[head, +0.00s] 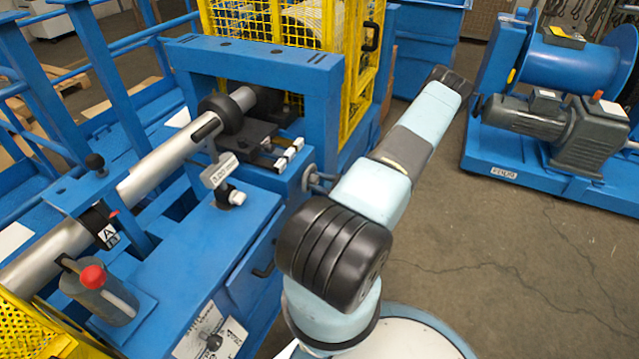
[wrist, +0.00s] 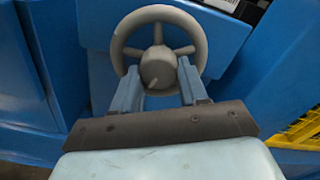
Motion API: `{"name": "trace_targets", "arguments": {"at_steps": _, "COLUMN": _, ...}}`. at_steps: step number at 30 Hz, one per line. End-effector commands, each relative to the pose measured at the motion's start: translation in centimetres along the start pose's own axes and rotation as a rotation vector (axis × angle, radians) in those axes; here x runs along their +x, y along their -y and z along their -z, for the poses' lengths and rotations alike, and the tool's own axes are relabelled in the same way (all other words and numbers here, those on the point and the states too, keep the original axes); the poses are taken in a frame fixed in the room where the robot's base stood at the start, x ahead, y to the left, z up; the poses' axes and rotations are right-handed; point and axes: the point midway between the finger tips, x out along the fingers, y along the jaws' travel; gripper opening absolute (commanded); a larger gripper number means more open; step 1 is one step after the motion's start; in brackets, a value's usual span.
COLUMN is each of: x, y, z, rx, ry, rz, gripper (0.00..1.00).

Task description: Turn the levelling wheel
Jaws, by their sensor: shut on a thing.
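The levelling wheel (wrist: 157,66) is a grey handwheel with a round rim, several spokes and a thick hub, upright in front of a blue panel in the wrist view. My gripper (wrist: 159,78) reaches it from the front, with one finger on each side of the hub. It is shut on the wheel; the exact contact points are hard to make out. In the head view a small grey piece of the wheel (head: 313,180) shows at the side of the blue machine frame. My arm hides the rest of it and my gripper.
The blue machine frame (head: 245,60) with a silver shaft (head: 165,160) stands at the left. A yellow mesh guard (head: 350,70) rises behind it. A blue motor and drum unit (head: 560,110) stands at the right. The grey floor (head: 520,260) between is clear.

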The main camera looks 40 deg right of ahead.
Motion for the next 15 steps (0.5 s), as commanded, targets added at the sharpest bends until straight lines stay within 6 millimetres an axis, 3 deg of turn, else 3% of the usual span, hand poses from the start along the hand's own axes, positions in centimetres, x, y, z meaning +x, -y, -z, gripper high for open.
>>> {"name": "trace_targets", "arguments": {"at_steps": 15, "x": -0.08, "y": -0.11, "z": 0.11, "rx": -0.151, "ry": -0.003, "rz": -0.003, "gripper": 0.13}}
